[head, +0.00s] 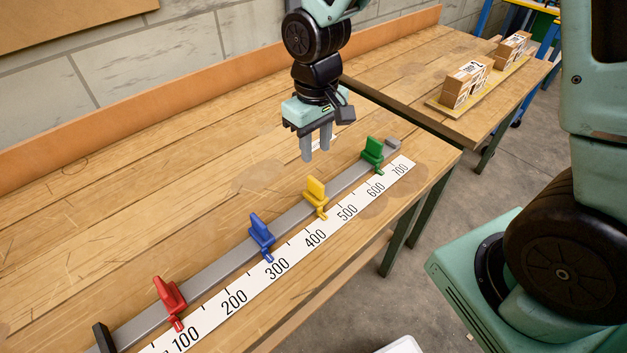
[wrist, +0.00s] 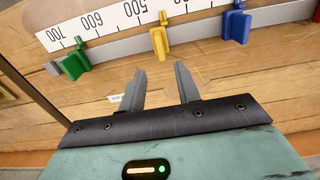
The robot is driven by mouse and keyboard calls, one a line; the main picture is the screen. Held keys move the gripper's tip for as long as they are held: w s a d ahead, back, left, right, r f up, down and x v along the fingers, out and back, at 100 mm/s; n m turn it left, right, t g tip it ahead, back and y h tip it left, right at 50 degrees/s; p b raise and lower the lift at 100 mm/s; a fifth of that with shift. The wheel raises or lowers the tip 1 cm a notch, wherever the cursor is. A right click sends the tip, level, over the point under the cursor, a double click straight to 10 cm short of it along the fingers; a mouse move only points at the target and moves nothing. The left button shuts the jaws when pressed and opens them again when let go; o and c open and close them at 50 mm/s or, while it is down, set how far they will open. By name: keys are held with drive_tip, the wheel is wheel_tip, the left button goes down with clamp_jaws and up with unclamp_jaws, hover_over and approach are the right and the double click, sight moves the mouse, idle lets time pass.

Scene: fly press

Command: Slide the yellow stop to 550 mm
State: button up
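The yellow stop (head: 315,195) sits on the grey rail (head: 285,217), with its pointer between the 400 and 500 marks of the white scale (head: 281,265). It also shows in the wrist view (wrist: 160,42), on the lower-number side of the 500 label. My gripper (head: 317,147) is open and empty. It hangs above the table behind the rail, apart from every stop. In the wrist view the two fingers (wrist: 160,85) are spread, pointing towards the rail near the yellow stop. The 550 place lies between the 500 and 600 labels, and no stop is there.
The green stop (head: 373,153) stands on the rail beyond 600, near the grey end piece. The blue stop (head: 261,235) is near 300, and the red stop (head: 171,297) near 100. The rail between yellow and green is clear. Boxes (head: 466,82) stand on a far table.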

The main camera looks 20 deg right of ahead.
sight(316, 180)
wheel_tip(316, 180, down, 11)
drive_tip(key=shift+r, duration=0.1)
idle(0.3)
clamp_jaws()
